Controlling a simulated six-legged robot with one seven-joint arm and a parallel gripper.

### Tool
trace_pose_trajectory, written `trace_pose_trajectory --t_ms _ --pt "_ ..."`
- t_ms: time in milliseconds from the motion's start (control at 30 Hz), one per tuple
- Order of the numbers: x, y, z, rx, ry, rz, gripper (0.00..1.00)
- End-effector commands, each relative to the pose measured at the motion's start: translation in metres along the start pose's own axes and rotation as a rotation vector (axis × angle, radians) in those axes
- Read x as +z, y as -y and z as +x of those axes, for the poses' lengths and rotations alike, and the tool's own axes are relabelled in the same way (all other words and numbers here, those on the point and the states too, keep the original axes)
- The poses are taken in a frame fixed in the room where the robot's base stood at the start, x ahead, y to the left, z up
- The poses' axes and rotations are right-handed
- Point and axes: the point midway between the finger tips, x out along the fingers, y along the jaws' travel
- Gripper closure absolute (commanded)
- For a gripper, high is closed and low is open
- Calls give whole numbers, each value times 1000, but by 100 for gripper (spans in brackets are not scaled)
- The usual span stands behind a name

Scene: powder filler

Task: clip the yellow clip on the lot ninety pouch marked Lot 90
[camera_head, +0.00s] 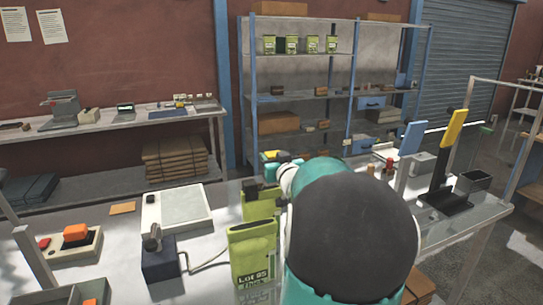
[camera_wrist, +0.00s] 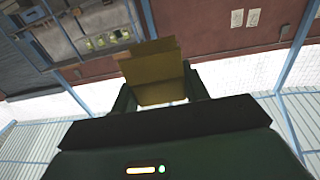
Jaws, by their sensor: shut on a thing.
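In the wrist view, my gripper (camera_wrist: 160,92) is shut on the yellow clip (camera_wrist: 152,72), a broad, dull-yellow piece between its two dark fingers. A green pouch (camera_head: 252,250) in front is marked Lot 85. Another green pouch (camera_head: 262,207) stands behind it, partly hidden by my arm, its label not readable. I cannot pick out a pouch marked Lot 90. No pouch is seen touching the clip.
A scale (camera_head: 177,207), a dark box device (camera_head: 160,258) and a control box with an orange button (camera_head: 77,235) stand left on the bench. Upright blue (camera_head: 411,138) and yellow (camera_head: 456,128) pieces stand right. More green pouches (camera_head: 291,44) sit on the rear shelf.

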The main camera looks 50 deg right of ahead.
Motion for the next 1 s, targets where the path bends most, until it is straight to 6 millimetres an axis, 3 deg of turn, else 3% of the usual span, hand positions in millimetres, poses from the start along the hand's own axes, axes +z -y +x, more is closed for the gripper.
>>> trace_pose_trajectory --t_ms 533,1000 --pt "0 2 -7 -3 3 0 77" --pt "21 1 -6 -2 5 2 77"
